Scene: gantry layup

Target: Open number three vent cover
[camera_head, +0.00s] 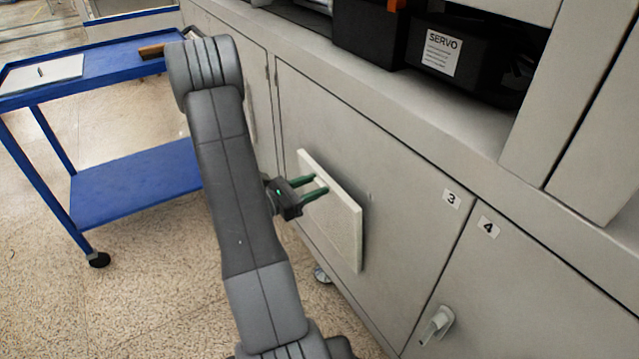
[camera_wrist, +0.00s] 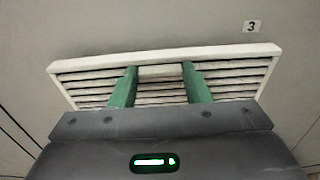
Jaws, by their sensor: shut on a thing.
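The number three vent cover (camera_head: 340,225) is a pale rectangular panel on the grey cabinet door labelled 3. In the wrist view the cover (camera_wrist: 90,68) shows white slats inside a raised rim. My gripper (camera_head: 320,185) reaches it from the left in the head view. In the wrist view my gripper (camera_wrist: 160,70) has its two green fingers on either side of a short pale bar (camera_wrist: 163,71) near the cover's upper edge, and is shut on it. The cover stands out from the door face; how far it is swung is hard to tell.
The number 3 label (camera_head: 451,200) is right of the cover. Door 4 (camera_head: 520,290) beside it has a pale handle (camera_head: 437,325). A blue cart (camera_head: 130,190) stands at left. A black SERVO box (camera_head: 450,60) sits on the shelf above. Speckled floor is open at lower left.

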